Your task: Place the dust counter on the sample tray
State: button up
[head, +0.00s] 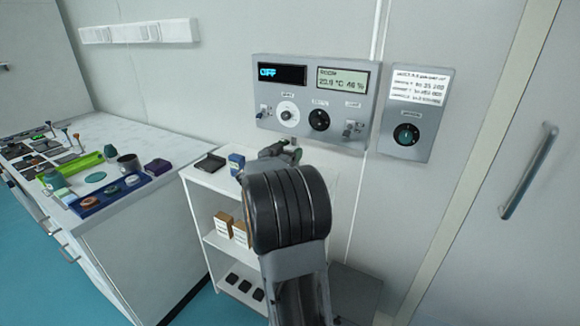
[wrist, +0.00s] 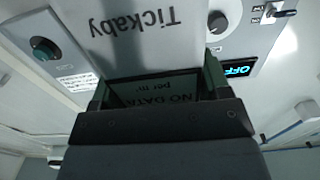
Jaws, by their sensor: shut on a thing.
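My gripper (wrist: 158,84) is shut on the dust counter (wrist: 140,45), a pale box with the word "Tickaby" and a dark screen reading "NO DATA". Both appear upside down in the wrist view, with one greenish finger on each side of the box. In the head view my gripper (head: 280,152) is mostly behind my arm, above the white shelf unit, and the counter cannot be made out. A blue tray (head: 92,209) with several round pieces lies on the left table; it looks like the sample tray.
The white shelf unit (head: 205,181) carries a black tray (head: 209,162) and a small blue box (head: 236,164) on top. Cartons and dark boxes sit below. The left table (head: 110,130) also holds a green rack (head: 85,163), a dark cup and a purple box. A control panel (head: 315,100) hangs behind.

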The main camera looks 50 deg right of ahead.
jog(key=shift+w+d+f, duration=0.1)
jog(key=shift+d+f, duration=0.7)
jog(key=shift+f, duration=0.15)
jog(key=shift+d+f+b, duration=0.1)
jog(key=shift+f+b, duration=0.2)
jog(key=shift+f, duration=1.25)
jog(key=shift+f, duration=0.1)
jog(key=shift+f, duration=0.1)
jog(key=o, duration=1.2)
jog(key=shift+o, duration=0.2)
